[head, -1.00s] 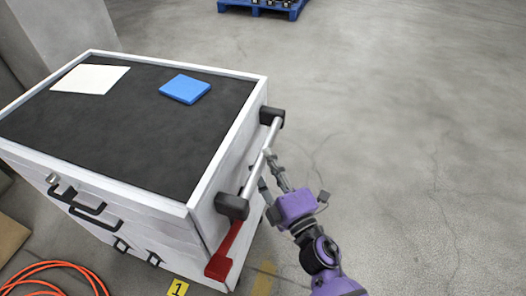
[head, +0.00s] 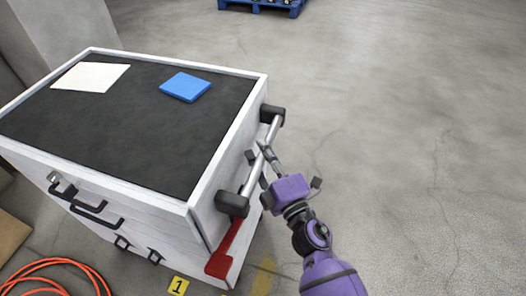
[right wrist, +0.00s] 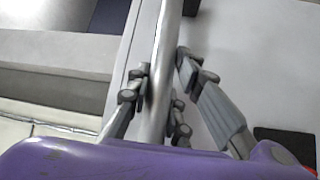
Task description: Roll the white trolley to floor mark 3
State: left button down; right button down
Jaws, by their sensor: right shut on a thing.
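The white trolley (head: 150,215) stands at the left in the head view, with a dark top inside a white rim. A silver bar handle (head: 273,131) between two black brackets runs along its right side. My right gripper (head: 262,160) is at this handle. In the right wrist view the gripper (right wrist: 158,95) has its fingers on both sides of the handle (right wrist: 163,60), shut on it. A red lever (head: 224,250) hangs below the near bracket. A yellow floor tag with "1" (head: 178,286) lies by the trolley's near side. Floor mark 3 is not in view. My left gripper is not in view.
A white sheet (head: 90,76) and a blue block (head: 185,87) lie on the trolley top. An orange hose (head: 50,265) is coiled at the lower left. A blue pallet (head: 262,6) stands at the back. The floor to the right is clear.

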jog(key=shift+d, duration=0.4)
jog(key=s+d, duration=0.3)
jog(key=d, duration=0.8)
jog(key=s+d, duration=0.4)
jog(key=d, duration=0.8)
jog(key=shift+s+r, duration=0.25)
jog(key=shift+s, duration=0.05)
jog(key=c, duration=1.9)
grip_release()
jog(key=o, duration=0.3)
jog(key=shift+f, duration=0.1)
jog(key=shift+o, duration=0.2)
